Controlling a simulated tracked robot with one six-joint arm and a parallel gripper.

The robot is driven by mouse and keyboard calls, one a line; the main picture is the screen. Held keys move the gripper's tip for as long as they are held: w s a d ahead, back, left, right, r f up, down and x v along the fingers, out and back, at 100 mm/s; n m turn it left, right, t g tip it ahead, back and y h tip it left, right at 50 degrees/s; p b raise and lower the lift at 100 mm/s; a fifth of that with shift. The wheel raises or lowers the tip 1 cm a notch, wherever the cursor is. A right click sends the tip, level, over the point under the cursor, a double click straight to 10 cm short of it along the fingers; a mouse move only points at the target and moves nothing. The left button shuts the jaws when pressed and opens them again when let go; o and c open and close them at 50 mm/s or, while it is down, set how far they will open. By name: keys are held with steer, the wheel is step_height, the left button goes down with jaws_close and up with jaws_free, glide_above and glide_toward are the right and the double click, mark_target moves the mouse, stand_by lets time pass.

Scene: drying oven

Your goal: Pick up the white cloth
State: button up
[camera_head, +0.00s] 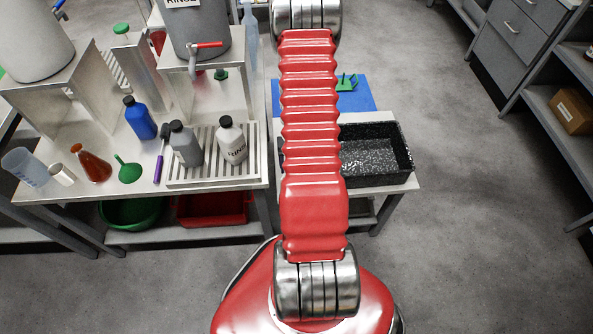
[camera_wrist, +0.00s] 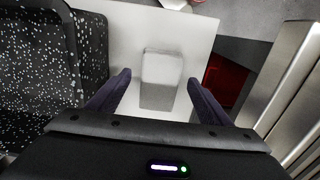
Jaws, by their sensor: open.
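The white cloth (camera_wrist: 161,80) shows in the wrist view as a small folded, off-white block on a pale tabletop (camera_wrist: 190,35). My gripper (camera_wrist: 159,78) is open, with one dark finger to the left of the cloth and one to the right. A gap shows between the cloth and each finger. Nothing is held. The cloth's near end lies close to the gripper body. I cannot tell how far the fingers are above the tabletop. In the head view my red arm hides the cloth and the gripper.
A black speckled tray (camera_wrist: 35,70) stands left of the cloth; the head view shows it right of my arm (camera_head: 400,165). A blue mat (camera_head: 365,100) with a green rack (camera_head: 346,83) lies behind it. The bench with bottles (camera_head: 140,118) is on the left. Open floor (camera_head: 480,200) lies right.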

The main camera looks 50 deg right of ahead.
steer(key=shift+f, duration=0.5)
steer(key=shift+c, duration=0.6)
steer(key=c, duration=1)
